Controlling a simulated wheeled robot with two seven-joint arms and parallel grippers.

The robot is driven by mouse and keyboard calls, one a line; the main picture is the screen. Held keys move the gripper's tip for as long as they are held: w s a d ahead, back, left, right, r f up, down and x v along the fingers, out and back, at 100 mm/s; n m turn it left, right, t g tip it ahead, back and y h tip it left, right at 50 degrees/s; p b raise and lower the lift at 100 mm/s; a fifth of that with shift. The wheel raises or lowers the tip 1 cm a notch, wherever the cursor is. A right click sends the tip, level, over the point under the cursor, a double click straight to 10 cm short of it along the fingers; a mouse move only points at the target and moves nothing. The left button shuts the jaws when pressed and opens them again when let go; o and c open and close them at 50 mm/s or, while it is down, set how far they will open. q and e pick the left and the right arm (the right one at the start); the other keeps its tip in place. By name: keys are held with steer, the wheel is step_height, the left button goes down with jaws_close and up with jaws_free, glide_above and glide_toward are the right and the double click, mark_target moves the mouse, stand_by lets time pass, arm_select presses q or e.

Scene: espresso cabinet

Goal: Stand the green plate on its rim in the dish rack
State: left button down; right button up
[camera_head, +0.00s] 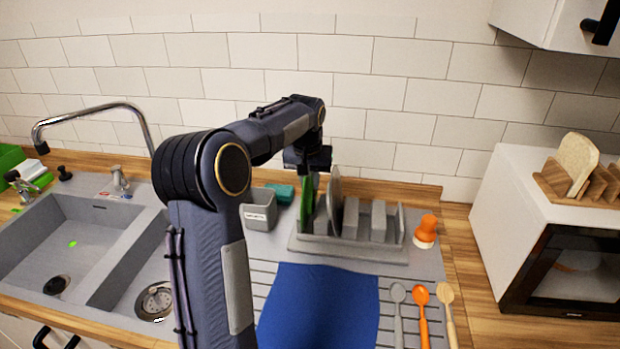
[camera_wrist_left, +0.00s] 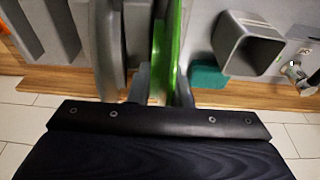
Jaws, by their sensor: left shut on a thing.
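The green plate (camera_head: 308,200) stands on edge at the left end of the grey dish rack (camera_head: 345,246). My left gripper (camera_head: 309,176) is above it and shut on its upper rim. In the left wrist view the left gripper (camera_wrist_left: 160,92) has its two fingers on either side of the green plate (camera_wrist_left: 170,45). A grey plate (camera_head: 335,190) stands upright in the rack just right of the green plate. Whether the green plate's lower rim touches the rack floor is hard to tell. My right gripper is not in view.
A grey holder (camera_head: 260,212) and a teal sponge (camera_head: 281,193) are left of the rack. An orange-topped brush (camera_head: 427,229) stands at its right. A blue cloth (camera_head: 318,300) and several utensils lie in front. A microwave (camera_head: 560,240) is far right, the sink (camera_head: 75,245) left.

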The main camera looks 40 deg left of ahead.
arm_select(q)
steer(key=shift+f, duration=0.15)
steer(key=c, duration=1.2)
jaws_free()
steer(key=shift+c, duration=0.2)
steer(key=v, duration=0.7)
steer(key=shift+r, duration=0.4)
steer(key=shift+s, duration=0.1)
